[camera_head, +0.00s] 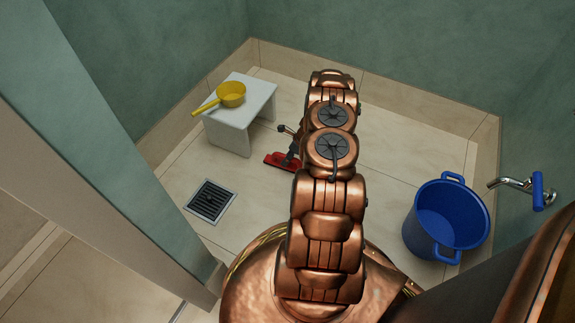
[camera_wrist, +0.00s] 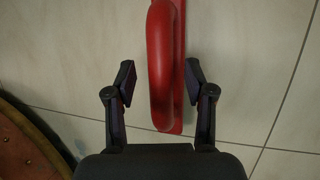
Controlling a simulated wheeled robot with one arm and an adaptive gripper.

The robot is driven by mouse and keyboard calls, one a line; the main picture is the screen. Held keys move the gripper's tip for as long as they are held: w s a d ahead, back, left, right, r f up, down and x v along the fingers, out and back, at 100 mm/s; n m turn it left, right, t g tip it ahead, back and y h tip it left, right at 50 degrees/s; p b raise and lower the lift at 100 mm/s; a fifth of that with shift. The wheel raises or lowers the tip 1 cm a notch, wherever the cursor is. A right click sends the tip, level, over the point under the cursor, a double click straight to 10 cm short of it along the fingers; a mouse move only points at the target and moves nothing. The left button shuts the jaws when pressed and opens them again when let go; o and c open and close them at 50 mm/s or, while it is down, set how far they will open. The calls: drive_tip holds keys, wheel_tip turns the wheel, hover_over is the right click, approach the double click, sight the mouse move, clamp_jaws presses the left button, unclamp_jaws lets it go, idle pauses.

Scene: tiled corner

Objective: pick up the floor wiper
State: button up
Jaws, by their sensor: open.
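The red floor wiper (camera_head: 281,162) lies on the tiled floor in the head view, near the white stool, partly hidden by my arm. In the wrist view its red handle (camera_wrist: 161,70) runs up and down the middle of the picture, above a flat red base. My gripper (camera_wrist: 160,82) is open, with one black finger on each side of the handle. Gaps show between both fingers and the handle. In the head view my gripper (camera_head: 291,143) is low by the wiper and mostly hidden behind my arm.
A white stool (camera_head: 236,138) holds a yellow dipper (camera_head: 231,94). A floor drain (camera_head: 211,201) lies at left. A blue bucket (camera_head: 446,218) stands at right under a wall tap (camera_head: 520,186). A green wall edge (camera_head: 110,150) closes off the left. The floor between the wiper and the bucket is clear.

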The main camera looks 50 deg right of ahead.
drive_tip(key=shift+c, duration=0.3)
clamp_jaws()
idle(0.5)
